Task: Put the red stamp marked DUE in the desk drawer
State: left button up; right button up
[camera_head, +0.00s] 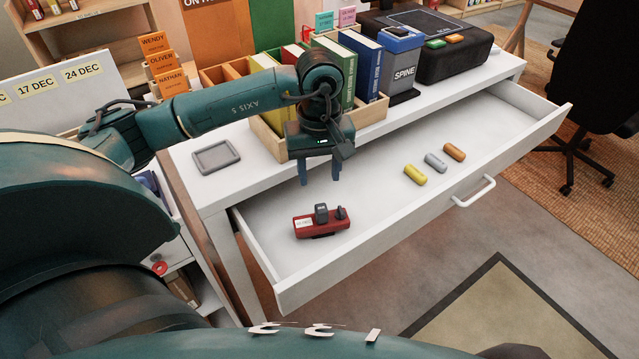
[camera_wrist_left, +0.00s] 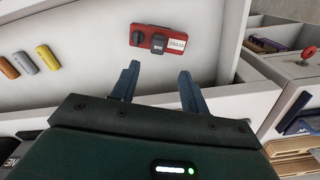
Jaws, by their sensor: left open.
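The red stamp (camera_head: 321,224) lies in the pulled-out desk drawer (camera_head: 420,233), in its near left part. It has a dark grip, a small black knob and a white label. In the left wrist view the red stamp (camera_wrist_left: 158,42) shows beyond my fingertips, with light lettering like DUE on its dark block. My left gripper (camera_head: 319,183) is above the drawer, open and empty, fingers pointing down. In the left wrist view its fingers (camera_wrist_left: 157,76) are spread and apart from the stamp. My right gripper is not in view.
Yellow (camera_head: 415,174), grey and orange small blocks lie in the drawer to the right. A book crate (camera_head: 372,133), a blue SPINE box (camera_head: 399,66) and a black case (camera_head: 425,45) stand on the desk. A grey tray (camera_head: 216,157) lies at its left. Much of the drawer floor is free.

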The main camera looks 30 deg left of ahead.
pick_arm(q)
jog(key=s+d+n+g+h, duration=0.2)
jog(key=s+d+h, duration=0.3)
jog(key=d, duration=0.5)
jog(key=s+d+n+g+h, duration=0.2)
jog(key=s+d+h, duration=0.4)
jog(key=d, duration=0.5)
jog(key=s+d+r+n+t+h, duration=0.2)
jog(key=d+r+n+t+h, duration=0.35)
jog(key=r+n+h, duration=0.8)
jog(key=w+a+f+n+t+y, duration=0.2)
jog(key=a+n+t+y, duration=0.15)
jog(key=n+t, duration=0.55)
jog(key=w+a+f+n+t+y, duration=0.2)
jog(key=n+t+y, duration=0.3)
jog(key=n, duration=0.8)
jog(key=s+a+f+n+y, duration=0.1)
jog(key=a+f+n+y, duration=0.2)
jog(key=n, duration=0.4)
jog(key=s+a+f+n+g+y, duration=0.1)
jog(key=s+a+f+n+y, duration=0.1)
jog(key=f+n+y, duration=0.3)
jog(key=s+a+f+n+y, duration=0.1)
jog(key=a+f+n+y, duration=0.2)
jog(key=f+n, duration=0.3)
jog(key=n, duration=0.3)
jog(key=shift+s+a+f+y, duration=0.3)
jog(key=shift+a+y, duration=0.05)
jog(key=shift+y, duration=0.05)
